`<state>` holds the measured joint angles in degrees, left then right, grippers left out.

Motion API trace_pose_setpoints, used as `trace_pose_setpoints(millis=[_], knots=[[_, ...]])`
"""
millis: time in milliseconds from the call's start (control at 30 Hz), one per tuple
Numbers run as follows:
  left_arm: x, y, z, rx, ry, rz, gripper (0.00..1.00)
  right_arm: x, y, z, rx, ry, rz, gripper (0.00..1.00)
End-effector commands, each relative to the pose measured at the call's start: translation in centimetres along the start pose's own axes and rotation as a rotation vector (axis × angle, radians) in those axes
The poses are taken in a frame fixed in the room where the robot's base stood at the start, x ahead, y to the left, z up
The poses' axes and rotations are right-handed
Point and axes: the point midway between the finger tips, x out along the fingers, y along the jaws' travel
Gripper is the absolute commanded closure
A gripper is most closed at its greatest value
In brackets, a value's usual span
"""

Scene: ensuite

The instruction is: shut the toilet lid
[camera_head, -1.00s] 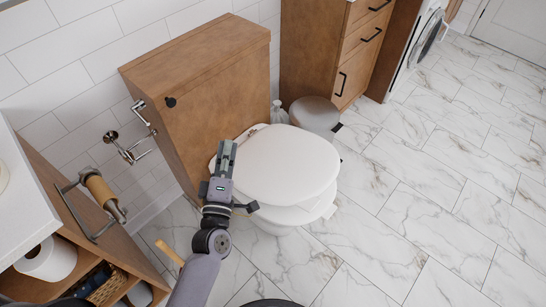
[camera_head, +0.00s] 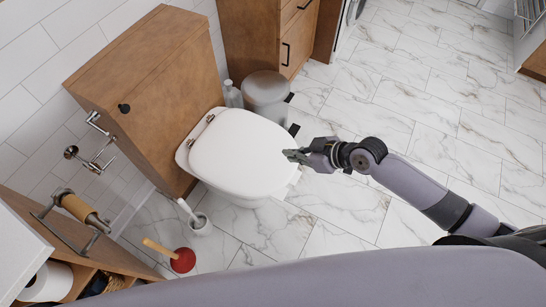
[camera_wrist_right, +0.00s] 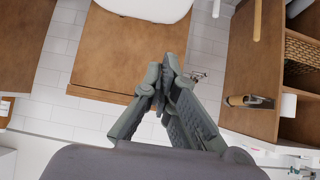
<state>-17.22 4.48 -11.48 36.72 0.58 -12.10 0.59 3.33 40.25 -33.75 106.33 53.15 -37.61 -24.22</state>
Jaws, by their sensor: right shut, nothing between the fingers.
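The white toilet lid (camera_head: 240,150) lies down flat over the bowl, in front of the wooden cistern box (camera_head: 160,90). The toilet's lower body shows below the lid's front edge. My right gripper (camera_head: 290,155) is shut and empty at the right front edge of the lid; I cannot tell whether it touches it. In the right wrist view, the shut fingers (camera_wrist_right: 168,72) point toward the wooden box (camera_wrist_right: 130,55), with a white part of the toilet (camera_wrist_right: 150,5) at the top edge. My left gripper is not in view.
A grey pedal bin (camera_head: 265,92) stands behind the toilet, beside a drawer cabinet (camera_head: 270,40). A shelf unit with paper rolls is at lower left. Marble floor is open at right.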

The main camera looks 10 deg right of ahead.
Motion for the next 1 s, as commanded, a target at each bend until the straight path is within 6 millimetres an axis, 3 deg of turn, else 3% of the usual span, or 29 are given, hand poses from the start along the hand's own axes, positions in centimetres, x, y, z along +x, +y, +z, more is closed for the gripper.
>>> trace_pose_setpoints(millis=[100,233,667,800,1000], knots=[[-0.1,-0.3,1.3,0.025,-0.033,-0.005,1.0,-0.2,-0.6,-0.9,-0.015,0.008,-0.02,1.0],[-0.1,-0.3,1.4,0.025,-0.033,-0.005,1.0,1.3,-0.7,-0.9,-0.012,0.01,-0.02,1.0],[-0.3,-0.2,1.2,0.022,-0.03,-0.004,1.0,9.6,-0.7,-1.1,-0.012,0.011,-0.018,1.0],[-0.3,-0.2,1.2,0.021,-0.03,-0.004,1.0,10.2,-0.7,1.3,-0.011,0.004,-0.018,1.0],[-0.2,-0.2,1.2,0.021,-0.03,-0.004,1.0,10.6,-0.7,2.8,-0.013,0.008,-0.018,1.0]])
